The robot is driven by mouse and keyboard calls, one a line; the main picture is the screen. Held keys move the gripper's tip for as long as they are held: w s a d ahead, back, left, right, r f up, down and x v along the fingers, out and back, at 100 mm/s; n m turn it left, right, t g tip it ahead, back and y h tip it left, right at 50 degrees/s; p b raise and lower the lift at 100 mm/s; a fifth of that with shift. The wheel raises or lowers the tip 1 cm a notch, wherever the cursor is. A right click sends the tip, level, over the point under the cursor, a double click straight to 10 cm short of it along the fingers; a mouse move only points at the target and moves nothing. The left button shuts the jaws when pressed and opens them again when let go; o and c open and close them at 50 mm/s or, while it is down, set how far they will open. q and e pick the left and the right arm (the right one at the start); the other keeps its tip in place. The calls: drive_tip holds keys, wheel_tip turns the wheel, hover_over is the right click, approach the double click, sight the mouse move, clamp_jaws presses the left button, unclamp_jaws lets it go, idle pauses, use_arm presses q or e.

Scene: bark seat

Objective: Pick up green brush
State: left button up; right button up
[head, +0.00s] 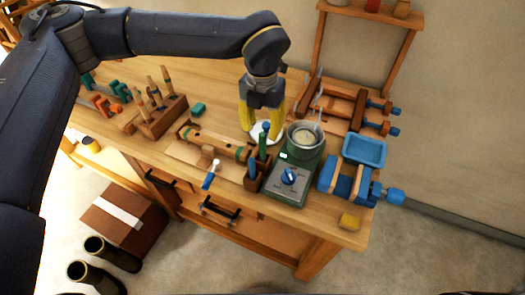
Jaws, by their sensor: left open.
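A green brush (263,144) stands upright in a small brown holder (254,181) near the front of the wooden workbench, beside a blue-handled item (253,167). Only its green handle clearly shows. My left gripper (261,129) comes down from above with its yellow fingers apart, open and empty. In the picture it is just above and behind the green brush. A white round thing with a dark blue top (266,131) shows between and behind the fingers; whether they touch it I cannot tell. My right gripper is not in view.
A green hot plate or scale (290,181) with a metal pot (305,138) stands right of the holder. A blue vise (347,181), blue tray (365,151) and clamps (345,104) are further right. A tool block (162,118) is left. A blue-handled tool (210,176) lies in front.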

sight(263, 144)
use_arm(q)
drive_tip(key=shift+w+f, duration=0.15)
drive_tip(key=shift+f, duration=3.55)
drive_tip(key=shift+o, duration=0.4)
clamp_jaws()
